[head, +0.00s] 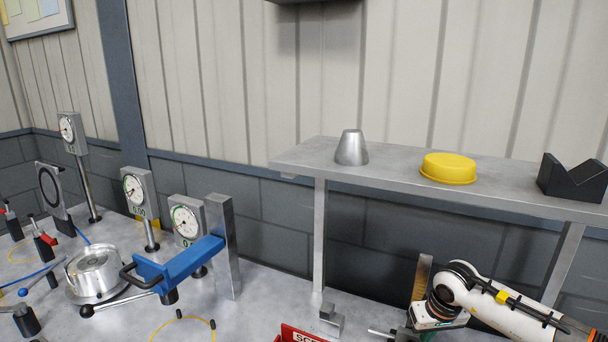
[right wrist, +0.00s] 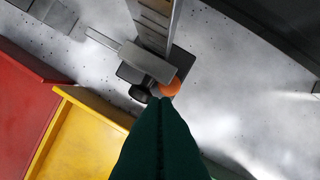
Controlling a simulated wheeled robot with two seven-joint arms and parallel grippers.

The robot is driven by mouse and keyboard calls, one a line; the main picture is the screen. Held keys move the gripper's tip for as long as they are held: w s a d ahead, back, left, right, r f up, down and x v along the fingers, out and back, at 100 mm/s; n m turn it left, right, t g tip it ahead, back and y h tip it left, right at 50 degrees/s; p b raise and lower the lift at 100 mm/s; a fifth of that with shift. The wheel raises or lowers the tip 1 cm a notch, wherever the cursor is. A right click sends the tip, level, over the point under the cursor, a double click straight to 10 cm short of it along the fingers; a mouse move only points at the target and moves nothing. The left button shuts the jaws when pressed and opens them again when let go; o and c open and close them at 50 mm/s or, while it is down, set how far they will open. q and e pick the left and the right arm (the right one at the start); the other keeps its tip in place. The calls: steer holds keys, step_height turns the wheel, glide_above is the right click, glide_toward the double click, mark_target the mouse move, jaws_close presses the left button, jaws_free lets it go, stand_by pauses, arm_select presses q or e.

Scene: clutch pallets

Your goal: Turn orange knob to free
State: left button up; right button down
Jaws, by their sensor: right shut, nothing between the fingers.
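The orange knob (right wrist: 170,87) shows in the right wrist view, on the side of a grey sliding block on an upright, marked metal column (right wrist: 154,22). In the head view a tan upright column (head: 421,277) stands beside my right wrist; the knob cannot be made out there. My right gripper (right wrist: 165,101) is shut and empty, with its dark green fingers ending right at the knob's lower edge. I cannot tell whether they touch it. In the head view the right gripper (head: 424,325) is low, at the bottom edge. My left gripper is not in view.
A red bin (right wrist: 28,98) and a yellow bin (right wrist: 75,130) lie left of the fingers. A grey shelf (head: 300,153) carries a metal cone (head: 352,148), a yellow dish (head: 448,168) and a black V-block (head: 574,178). Dial gauges and a blue-armed fixture (head: 180,267) stand left.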

steer(key=f+b, duration=0.1)
steer(key=f, duration=0.1)
steer(key=f+b, duration=0.1)
steer(key=f, duration=0.1)
steer(key=f+b, duration=0.1)
steer(key=f, duration=0.1)
steer(key=shift+s, duration=0.25)
steer(key=shift+f+b, duration=0.35)
steer(key=shift+b, duration=0.2)
steer(key=shift+r, duration=0.1)
steer(key=shift+w+d+b, duration=0.15)
steer(key=shift+w+b, duration=0.1)
steer(key=shift+b, duration=0.05)
